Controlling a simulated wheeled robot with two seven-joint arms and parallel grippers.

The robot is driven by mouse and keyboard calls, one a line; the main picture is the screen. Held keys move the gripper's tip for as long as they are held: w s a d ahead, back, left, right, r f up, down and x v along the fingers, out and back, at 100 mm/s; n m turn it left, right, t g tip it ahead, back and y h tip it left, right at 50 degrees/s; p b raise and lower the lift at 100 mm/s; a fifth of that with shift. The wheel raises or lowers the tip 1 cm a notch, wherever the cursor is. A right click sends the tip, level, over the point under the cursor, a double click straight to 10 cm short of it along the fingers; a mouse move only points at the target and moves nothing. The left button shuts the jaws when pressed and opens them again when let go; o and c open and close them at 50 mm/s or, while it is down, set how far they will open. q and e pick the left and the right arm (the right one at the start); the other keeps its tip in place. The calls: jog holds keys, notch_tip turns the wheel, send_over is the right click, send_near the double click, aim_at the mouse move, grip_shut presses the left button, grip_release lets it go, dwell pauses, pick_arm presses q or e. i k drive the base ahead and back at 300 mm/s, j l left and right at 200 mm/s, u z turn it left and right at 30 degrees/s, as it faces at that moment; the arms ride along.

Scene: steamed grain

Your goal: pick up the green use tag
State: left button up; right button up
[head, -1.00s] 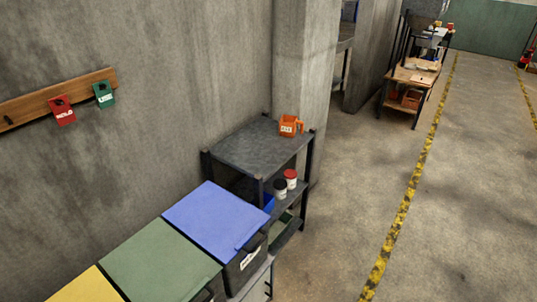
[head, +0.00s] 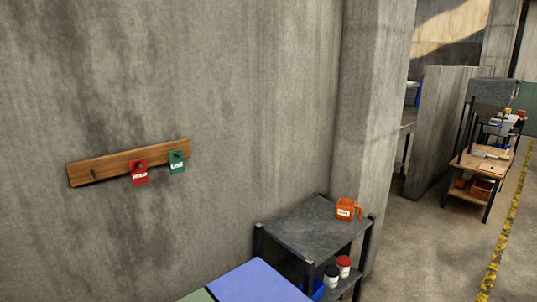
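The green use tag (head: 177,162) hangs from a peg near the right end of a wooden peg board (head: 108,167) on the concrete wall, left of centre in the head view. A red tag (head: 139,173) hangs just left of it on the same board. A bare peg shows near the board's left end. Neither of my grippers is in view.
A blue-lidded bin (head: 255,284) is at the bottom. Open floor (head: 430,262) lies to the right, with a wooden workbench (head: 482,165) further back.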

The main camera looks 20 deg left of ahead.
aim_at(177, 164)
jog(key=u, duration=1)
